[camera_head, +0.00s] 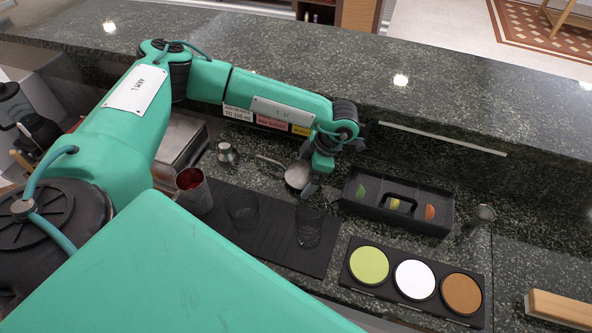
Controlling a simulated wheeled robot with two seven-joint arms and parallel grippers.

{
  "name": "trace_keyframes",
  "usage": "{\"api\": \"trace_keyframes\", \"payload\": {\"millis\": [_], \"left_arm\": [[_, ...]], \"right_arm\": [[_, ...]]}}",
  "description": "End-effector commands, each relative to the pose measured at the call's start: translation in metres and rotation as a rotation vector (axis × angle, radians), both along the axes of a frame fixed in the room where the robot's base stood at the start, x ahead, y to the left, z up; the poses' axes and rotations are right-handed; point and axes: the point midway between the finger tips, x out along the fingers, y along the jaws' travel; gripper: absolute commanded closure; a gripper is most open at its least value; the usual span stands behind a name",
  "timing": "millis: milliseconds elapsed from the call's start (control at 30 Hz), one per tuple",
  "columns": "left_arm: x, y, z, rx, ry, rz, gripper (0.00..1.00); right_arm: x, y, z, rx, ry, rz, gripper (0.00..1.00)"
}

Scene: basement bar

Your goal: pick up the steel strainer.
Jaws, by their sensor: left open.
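The steel strainer (297,176) lies on the dark counter in the middle of the head view, its round bowl at the right and its thin handle pointing up and to the left. My left gripper (317,182) reaches in from above at the right edge of the bowl. It is open, with its fingers low beside the strainer. Part of the bowl's right side is hidden by the gripper, and I cannot tell whether they touch. My right gripper is not in view.
A black garnish box (398,201) stands just right of the gripper. A black mat (262,240) bears glasses, with a metal cup (193,190) and a small jigger (227,153) nearby. A tray with three coloured discs (414,279) lies in front. A raised stone ledge (450,100) runs behind.

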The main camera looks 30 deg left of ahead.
Motion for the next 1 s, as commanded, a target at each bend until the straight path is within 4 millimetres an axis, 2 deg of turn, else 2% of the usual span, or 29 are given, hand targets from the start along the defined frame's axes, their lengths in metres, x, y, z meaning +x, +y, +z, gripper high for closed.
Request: {"api": "trace_keyframes", "payload": {"millis": [167, 367, 767, 867, 1000], "left_arm": [[0.0, 0.0, 0.0, 0.0, 0.0, 0.001, 0.02], [0.0, 0.0, 0.0, 0.0, -0.002, 0.001, 0.41], [0.001, 0.0, 0.006, -0.001, -0.003, 0.001, 0.42], [0.002, 0.0, 0.016, -0.001, -0.004, 0.001, 0.42], [0.002, 0.0, 0.04, -0.002, -0.006, 0.001, 0.42]], "right_arm": [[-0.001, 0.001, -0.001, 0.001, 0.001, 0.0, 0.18], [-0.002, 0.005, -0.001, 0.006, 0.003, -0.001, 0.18], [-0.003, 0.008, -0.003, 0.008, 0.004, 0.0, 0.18], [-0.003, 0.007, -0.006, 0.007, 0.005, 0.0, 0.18], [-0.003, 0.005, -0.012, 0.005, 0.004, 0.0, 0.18]]}}
